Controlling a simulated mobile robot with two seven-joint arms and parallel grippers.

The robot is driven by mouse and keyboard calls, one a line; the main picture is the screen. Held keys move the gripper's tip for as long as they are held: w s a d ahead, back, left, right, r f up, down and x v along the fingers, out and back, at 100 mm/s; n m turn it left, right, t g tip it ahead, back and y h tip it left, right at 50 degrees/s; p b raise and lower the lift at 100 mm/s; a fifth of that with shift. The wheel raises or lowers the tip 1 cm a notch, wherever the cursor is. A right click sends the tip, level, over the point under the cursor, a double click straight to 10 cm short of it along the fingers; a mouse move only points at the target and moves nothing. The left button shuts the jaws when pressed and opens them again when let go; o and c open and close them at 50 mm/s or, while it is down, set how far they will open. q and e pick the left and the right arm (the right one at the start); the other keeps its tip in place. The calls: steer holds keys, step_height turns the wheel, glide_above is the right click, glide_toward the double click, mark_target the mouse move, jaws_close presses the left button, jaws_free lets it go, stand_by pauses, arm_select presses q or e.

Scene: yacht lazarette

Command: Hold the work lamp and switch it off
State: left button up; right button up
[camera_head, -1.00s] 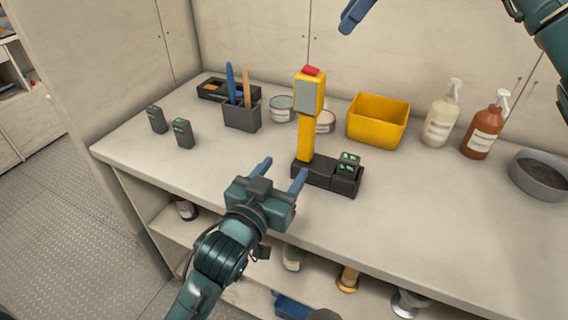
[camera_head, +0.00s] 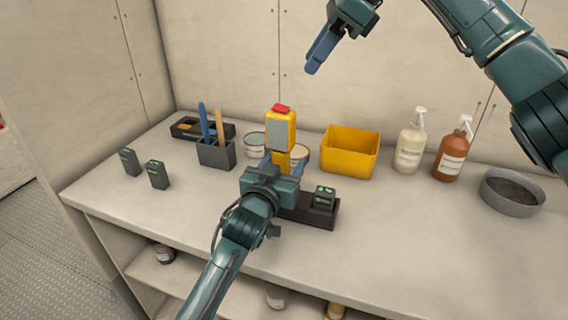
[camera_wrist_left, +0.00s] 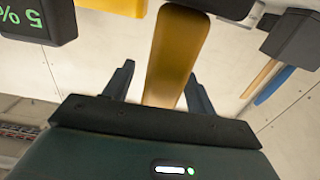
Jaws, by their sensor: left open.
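The work lamp (camera_head: 281,132) stands upright on the bench, with a yellow body, a grey panel and a red piece (camera_head: 281,108) on top. Its black base (camera_head: 318,211) carries a dark block with green marks (camera_head: 325,195). My left gripper (camera_head: 282,165) is open at the lamp's stem and hides its lower part. In the left wrist view the yellow stem (camera_wrist_left: 176,55) stands between the two open fingers (camera_wrist_left: 159,85), with gaps visible on both sides. My right gripper (camera_head: 322,52) hangs high above and behind the lamp, with nothing visible in it; its finger spacing is unclear.
A grey cup with tools (camera_head: 216,154), two dark blocks (camera_head: 144,168) and cans (camera_head: 255,145) are left of or behind the lamp. A yellow bin (camera_head: 350,152), two pump bottles (camera_head: 431,150) and a grey bowl (camera_head: 511,193) are right. The front right bench is clear.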

arm_select(q)
steer(key=shift+w+d, duration=0.1)
steer(key=shift+w, duration=0.1)
jaws_close()
stand_by(0.6)
